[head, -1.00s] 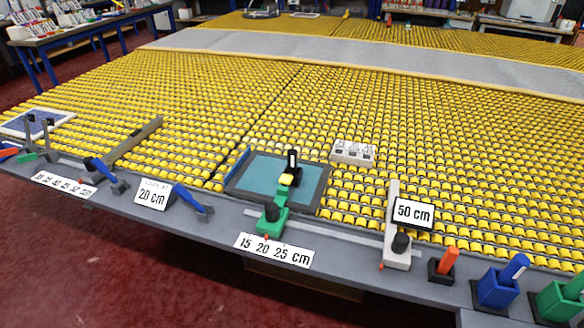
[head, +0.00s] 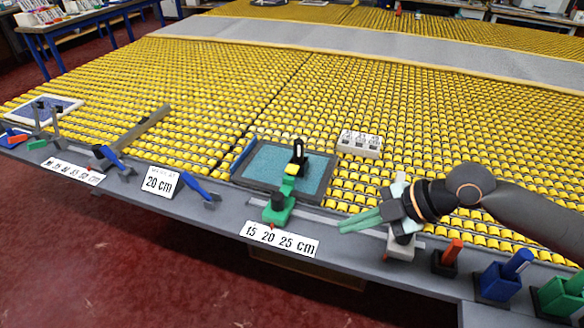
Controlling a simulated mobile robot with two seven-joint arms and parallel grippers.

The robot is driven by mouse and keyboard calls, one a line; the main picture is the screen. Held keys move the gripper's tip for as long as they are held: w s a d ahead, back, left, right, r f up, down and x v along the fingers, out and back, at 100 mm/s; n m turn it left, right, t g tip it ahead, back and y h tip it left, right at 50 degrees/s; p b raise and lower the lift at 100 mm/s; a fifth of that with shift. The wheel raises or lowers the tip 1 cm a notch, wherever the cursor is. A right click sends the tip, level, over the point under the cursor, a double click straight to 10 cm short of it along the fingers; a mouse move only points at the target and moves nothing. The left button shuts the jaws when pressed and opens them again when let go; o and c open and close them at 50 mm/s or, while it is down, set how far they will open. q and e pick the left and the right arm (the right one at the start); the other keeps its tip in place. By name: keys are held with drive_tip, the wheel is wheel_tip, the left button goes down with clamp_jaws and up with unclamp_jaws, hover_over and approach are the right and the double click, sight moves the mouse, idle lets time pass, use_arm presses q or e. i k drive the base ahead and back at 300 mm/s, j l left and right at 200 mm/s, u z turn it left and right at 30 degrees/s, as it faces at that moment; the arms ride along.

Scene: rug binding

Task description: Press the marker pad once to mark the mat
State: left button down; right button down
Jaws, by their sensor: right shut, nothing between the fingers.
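A teal mat (head: 262,165) in a dark frame lies at the front edge of the yellow roller table. A green slider (head: 277,213) with a black knob stands on the rail in front of it. A black and yellow head (head: 298,158) stands over the mat, in line with the slider. I cannot tell which part is the marker pad. My right gripper (head: 343,227) has come in from the right. Its green fingers are shut and empty, pointing left, apart from the slider and to its right. It hides most of the white stand (head: 401,249). My left gripper is not in view.
A label reading 15 20 25 cm (head: 279,238) hangs below the slider. A white block (head: 359,144) sits right of the mat. Orange (head: 447,254), blue (head: 500,279) and green (head: 562,294) holders line the right front. Blue-handled tools (head: 196,192) lie left on the edge.

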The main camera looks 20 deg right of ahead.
sight(293, 169)
drive_tip(key=i+j+z, duration=0.2)
drive_tip(key=i+z, duration=0.15)
drive_tip(key=i+j+z, duration=0.3)
drive_tip(key=i, duration=0.25)
drive_tip(key=i+j, duration=0.15)
drive_tip(key=j, duration=0.2)
drive_tip(key=i+j, duration=0.15)
drive_tip(key=j, duration=0.2)
